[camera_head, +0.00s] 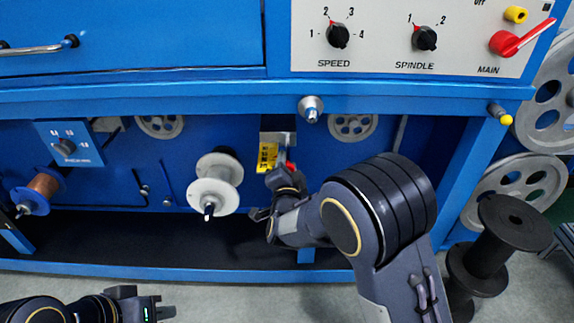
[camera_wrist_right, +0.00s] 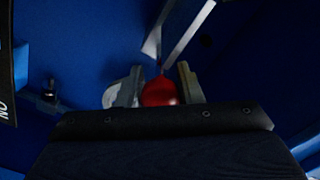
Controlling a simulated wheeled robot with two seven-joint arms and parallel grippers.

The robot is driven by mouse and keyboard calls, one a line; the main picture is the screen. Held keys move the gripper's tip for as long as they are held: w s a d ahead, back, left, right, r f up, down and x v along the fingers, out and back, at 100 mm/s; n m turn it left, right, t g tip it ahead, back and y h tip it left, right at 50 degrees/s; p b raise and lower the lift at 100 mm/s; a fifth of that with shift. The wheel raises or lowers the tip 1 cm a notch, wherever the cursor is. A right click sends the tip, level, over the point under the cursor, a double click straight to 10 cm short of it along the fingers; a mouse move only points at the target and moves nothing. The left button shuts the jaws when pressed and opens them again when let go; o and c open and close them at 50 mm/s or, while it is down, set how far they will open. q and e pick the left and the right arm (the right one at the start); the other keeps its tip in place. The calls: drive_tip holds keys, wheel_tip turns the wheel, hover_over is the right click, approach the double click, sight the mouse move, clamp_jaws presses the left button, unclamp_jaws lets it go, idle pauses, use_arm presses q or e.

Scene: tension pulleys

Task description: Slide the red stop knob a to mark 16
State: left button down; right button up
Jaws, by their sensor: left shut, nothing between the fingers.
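The red stop knob (camera_wrist_right: 160,92) is between the two fingers of my right gripper (camera_wrist_right: 160,82) in the right wrist view. Both fingers are very close to its sides; whether they press on it I cannot tell. In the head view a small part of the red knob (camera_head: 291,167) shows just past my right gripper (camera_head: 280,180), beside a yellow scale label (camera_head: 267,157). The scale's marks are too small to read, so mark 16 cannot be picked out. My left gripper (camera_head: 155,307) is shut and empty at the lower left, far from the knob.
A white spool (camera_head: 215,185) stands left of my right gripper. A copper spool (camera_head: 40,190) is at the far left. A control panel (camera_head: 410,40) with switches is above. A black spool (camera_head: 490,250) stands right of my right arm. A metal rod (camera_wrist_right: 178,35) shows beyond the knob.

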clamp_jaws()
drive_tip(key=shift+s+f+b, duration=0.15)
drive_tip(key=shift+s+b, duration=0.15)
drive_tip(key=shift+b, duration=0.2)
drive_tip(key=shift+s, duration=0.15)
drive_tip(key=shift+r, duration=0.2)
drive_tip(key=shift+o, duration=2.3)
unclamp_jaws()
drive_tip(key=s+p, duration=0.1)
drive_tip(key=s, duration=0.6)
drive_tip(key=shift+s+p, duration=0.35)
drive_tip(key=shift+s, duration=0.05)
